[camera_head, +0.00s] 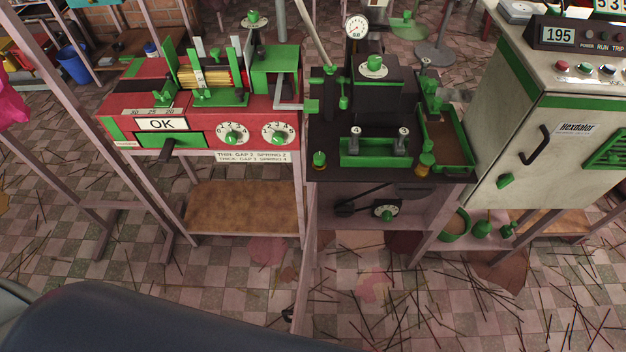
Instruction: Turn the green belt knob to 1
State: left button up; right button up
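The green belt knob (387,212) sits on a small white dial on the lower front of the dark middle machine, just right of the black belt and pulleys (352,206). The dial's marks are too small to read, so I cannot tell its setting. Neither of my grippers is in view.
The red machine (118,92) at the left has an OK display and two green-knobbed dials (233,134). A pale cabinet (560,130) stands at the right. A green pot (455,225) sits on a low shelf right of the dial. Thin sticks litter the tiled floor.

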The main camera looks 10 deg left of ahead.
aim_at(386, 215)
jog(key=k+j+z, duration=0.2)
jog(key=j, duration=0.2)
jog(key=j+z, duration=0.2)
jog(key=j, duration=0.25)
jog(key=k+j+z, duration=0.25)
jog(key=j, duration=0.1)
